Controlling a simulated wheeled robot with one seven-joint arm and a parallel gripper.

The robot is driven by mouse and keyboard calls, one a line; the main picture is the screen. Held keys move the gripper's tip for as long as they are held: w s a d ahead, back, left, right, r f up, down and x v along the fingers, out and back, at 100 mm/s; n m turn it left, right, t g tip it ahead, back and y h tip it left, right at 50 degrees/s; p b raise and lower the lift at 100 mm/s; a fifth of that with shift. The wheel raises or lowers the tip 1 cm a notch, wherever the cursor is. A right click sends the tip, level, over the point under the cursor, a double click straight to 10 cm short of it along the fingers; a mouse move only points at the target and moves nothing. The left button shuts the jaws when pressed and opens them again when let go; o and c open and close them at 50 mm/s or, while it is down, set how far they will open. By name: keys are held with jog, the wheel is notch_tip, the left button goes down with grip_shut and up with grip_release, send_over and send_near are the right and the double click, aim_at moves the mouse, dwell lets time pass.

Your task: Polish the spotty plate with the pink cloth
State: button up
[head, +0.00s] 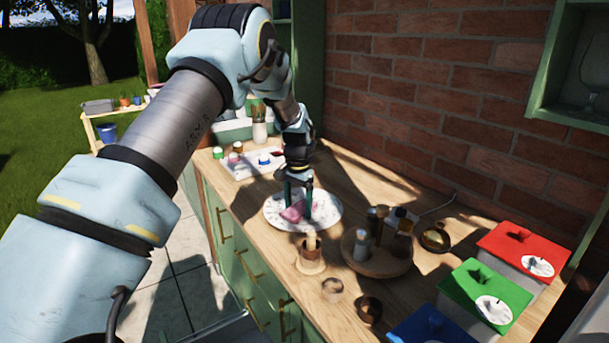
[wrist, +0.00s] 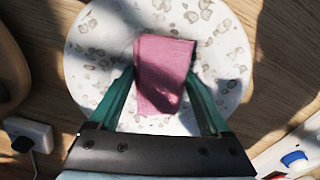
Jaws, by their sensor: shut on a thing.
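The spotty plate (head: 331,215) is white with grey-brown spots and lies on the wooden counter in the head view. It fills much of the wrist view (wrist: 95,62), with spots around its face. The pink cloth (head: 292,212) is over the plate, left of its middle in the head view; in the wrist view the folded cloth (wrist: 163,70) is between my fingers. My gripper (head: 299,200) points down over the plate and is shut on the cloth; it also shows in the wrist view (wrist: 162,85). The cloth hides the plate's middle. I cannot tell how firmly it touches the plate.
A round wooden board (head: 377,262) with jars stands right of the plate. A brown cup (head: 309,258) is in front. A white tray (head: 245,163) with paint pots lies behind. Red (head: 520,243) and green (head: 487,291) lidded bins stand at right. A brick wall (head: 420,100) borders the counter.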

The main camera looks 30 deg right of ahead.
jog(key=shift+s+r, duration=0.15)
jog(key=shift+r, duration=0.05)
notch_tip(320, 180, up, 3)
jog(key=shift+r+p, duration=0.15)
jog(key=shift+p, duration=0.4)
jog(key=shift+r+p, duration=1.6)
jog(key=shift+r, duration=1.25)
jog(key=shift+a+f, duration=0.1)
